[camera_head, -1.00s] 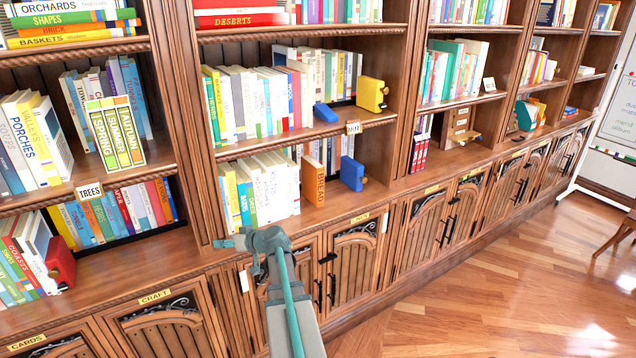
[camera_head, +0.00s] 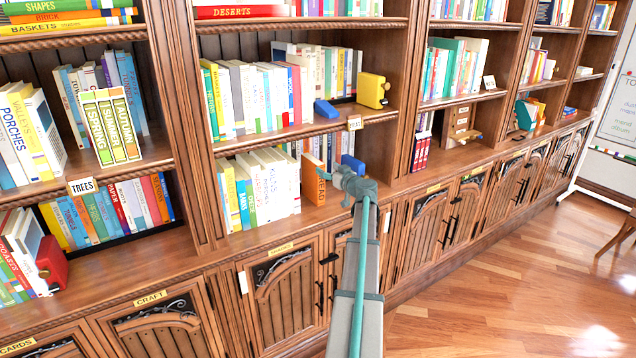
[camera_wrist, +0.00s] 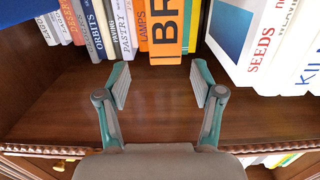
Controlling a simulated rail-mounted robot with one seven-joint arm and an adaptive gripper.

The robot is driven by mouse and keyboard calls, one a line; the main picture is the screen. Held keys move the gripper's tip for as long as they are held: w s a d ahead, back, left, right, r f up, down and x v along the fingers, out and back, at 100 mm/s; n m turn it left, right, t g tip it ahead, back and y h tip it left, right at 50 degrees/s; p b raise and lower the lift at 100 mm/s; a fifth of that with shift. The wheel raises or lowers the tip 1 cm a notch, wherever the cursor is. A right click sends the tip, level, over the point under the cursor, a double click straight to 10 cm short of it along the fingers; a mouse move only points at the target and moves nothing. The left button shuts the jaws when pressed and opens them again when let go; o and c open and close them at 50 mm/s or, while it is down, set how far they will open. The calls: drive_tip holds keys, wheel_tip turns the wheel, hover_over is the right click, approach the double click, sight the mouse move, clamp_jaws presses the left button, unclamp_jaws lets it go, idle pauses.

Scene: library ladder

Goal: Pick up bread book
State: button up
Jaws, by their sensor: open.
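The bread book (camera_head: 313,179) is orange with dark letters. It stands upright at the right end of the front row on the lower shelf in the head view. In the wrist view the bread book (camera_wrist: 168,35) shows its orange spine with "BR", cut off at the top edge.
In the wrist view, white books such as "Seeds" (camera_wrist: 262,35) stand close on the right. Thinner books, including "Pastry" (camera_wrist: 124,25), stand behind on the left. A blue bookend (camera_head: 352,165) is right of the bread book. Bare shelf (camera_wrist: 60,90) lies left of the fingers.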

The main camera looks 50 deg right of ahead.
sight(313, 159)
drive_tip(key=p+x, duration=0.1)
drive_tip(key=x, duration=0.4)
drive_tip(key=shift+w+p, duration=0.1)
drive_tip(key=shift+p, duration=0.2)
drive_tip(key=p+x, duration=0.3)
drive_tip(key=x, duration=0.1)
drive_tip(key=shift+w+a+r, duration=0.1)
drive_tip(key=shift+w+r, duration=0.1)
drive_tip(key=shift+w, duration=0.05)
drive_tip(key=shift+w+f, duration=0.15)
drive_tip(key=shift+w, duration=0.25)
clamp_jaws()
